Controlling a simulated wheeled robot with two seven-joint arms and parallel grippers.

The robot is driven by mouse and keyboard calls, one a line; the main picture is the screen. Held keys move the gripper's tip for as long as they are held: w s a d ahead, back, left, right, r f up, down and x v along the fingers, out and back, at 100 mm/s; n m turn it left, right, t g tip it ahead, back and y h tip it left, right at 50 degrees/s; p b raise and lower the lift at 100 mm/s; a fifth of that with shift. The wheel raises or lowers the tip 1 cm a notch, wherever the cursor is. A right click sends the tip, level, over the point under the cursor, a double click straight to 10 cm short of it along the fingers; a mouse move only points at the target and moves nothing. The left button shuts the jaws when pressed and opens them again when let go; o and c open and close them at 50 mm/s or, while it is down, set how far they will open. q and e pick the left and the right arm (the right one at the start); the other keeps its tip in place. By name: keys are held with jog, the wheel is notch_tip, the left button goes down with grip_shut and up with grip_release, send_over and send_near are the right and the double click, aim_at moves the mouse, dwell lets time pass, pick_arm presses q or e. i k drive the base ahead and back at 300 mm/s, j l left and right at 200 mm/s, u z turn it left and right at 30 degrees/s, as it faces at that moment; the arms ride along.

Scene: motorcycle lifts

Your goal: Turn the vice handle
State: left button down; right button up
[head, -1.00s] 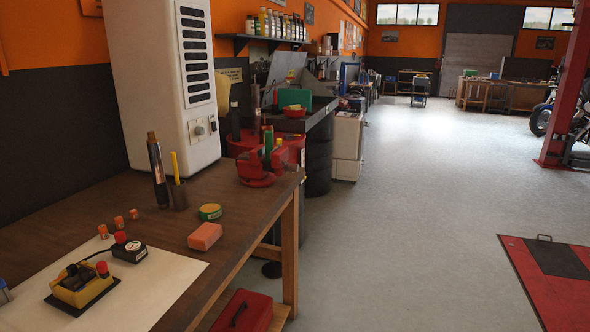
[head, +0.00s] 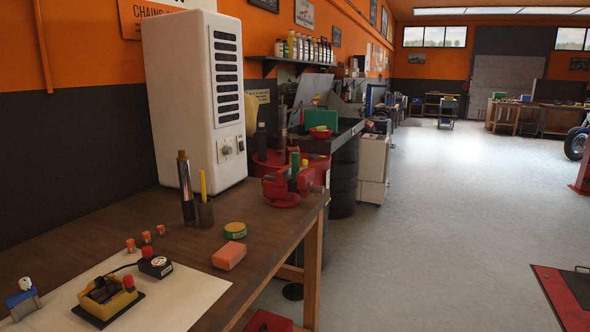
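A red bench vice (head: 283,190) stands at the far right corner of the wooden workbench (head: 200,262) in the head view. A green cylindrical thing and a yellow-tipped one show upright at its jaws; I cannot tell whether they are clamped or stand behind. The vice handle is too small to make out clearly. Neither of my grippers is in view.
A tall white cabinet (head: 192,100) stands at the back of the bench. A dark cup (head: 205,213), a metal cylinder (head: 186,188), a round green tin (head: 235,230), an orange block (head: 229,255) and a yellow device (head: 108,298) are on the bench.

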aim_at(318, 189)
jog(key=i+l+u, duration=0.3)
jog(key=i, duration=0.2)
jog(key=i+l+u, duration=0.25)
jog(key=i+l, duration=0.2)
